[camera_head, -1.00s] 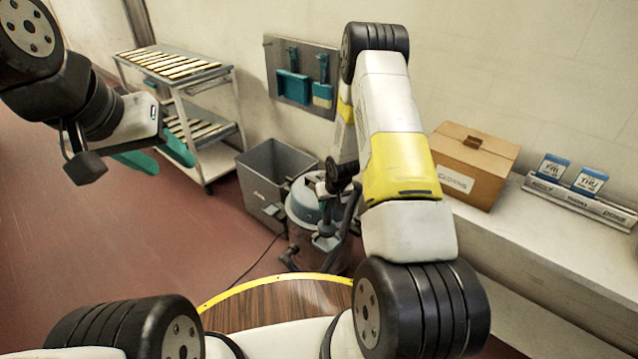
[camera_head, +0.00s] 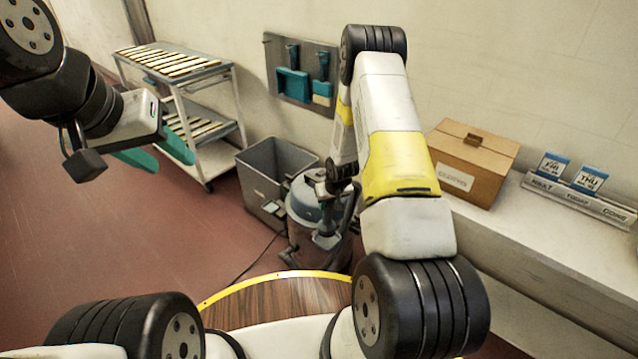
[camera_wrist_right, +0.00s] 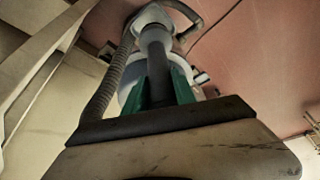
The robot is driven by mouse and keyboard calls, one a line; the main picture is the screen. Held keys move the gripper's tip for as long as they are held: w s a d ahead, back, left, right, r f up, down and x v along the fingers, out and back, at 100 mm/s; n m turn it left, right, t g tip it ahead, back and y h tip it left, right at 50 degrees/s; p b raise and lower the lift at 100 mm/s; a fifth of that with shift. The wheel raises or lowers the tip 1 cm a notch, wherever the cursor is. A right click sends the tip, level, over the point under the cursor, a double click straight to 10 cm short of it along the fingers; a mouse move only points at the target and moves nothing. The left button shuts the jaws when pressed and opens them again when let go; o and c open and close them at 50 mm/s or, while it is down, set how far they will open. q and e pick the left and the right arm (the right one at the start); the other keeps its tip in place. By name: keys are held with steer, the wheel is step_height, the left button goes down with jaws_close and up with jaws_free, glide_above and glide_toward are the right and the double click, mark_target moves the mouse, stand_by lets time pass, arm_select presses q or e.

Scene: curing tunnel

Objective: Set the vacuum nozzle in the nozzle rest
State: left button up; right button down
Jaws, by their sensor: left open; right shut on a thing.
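The vacuum nozzle (camera_wrist_right: 155,45) is a dark tube with a paler wide end in the right wrist view. My right gripper (camera_wrist_right: 160,84) is shut on it, with a green finger on each side. In the head view my right gripper hangs in front of the vacuum cleaner (camera_head: 302,205), largely hidden by its own wrist and arm. The vacuum's rounded blue-grey top also shows behind the nozzle in the right wrist view. I cannot make out the nozzle rest clearly. My left gripper (camera_head: 172,164) is open and empty at the upper left, over the floor.
A grey bin (camera_head: 268,172) stands behind the vacuum. A trolley (camera_head: 205,75) with slatted trays is at the back left. A wall board (camera_head: 285,45) holds teal tools. A cardboard box (camera_head: 472,150) sits on the right ledge. A round wooden top (camera_head: 275,302) is in front.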

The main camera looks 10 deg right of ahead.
mark_target(329, 212)
steer(key=shift+f, duration=2.9)
steer(key=c, duration=0.9)
jaws_free()
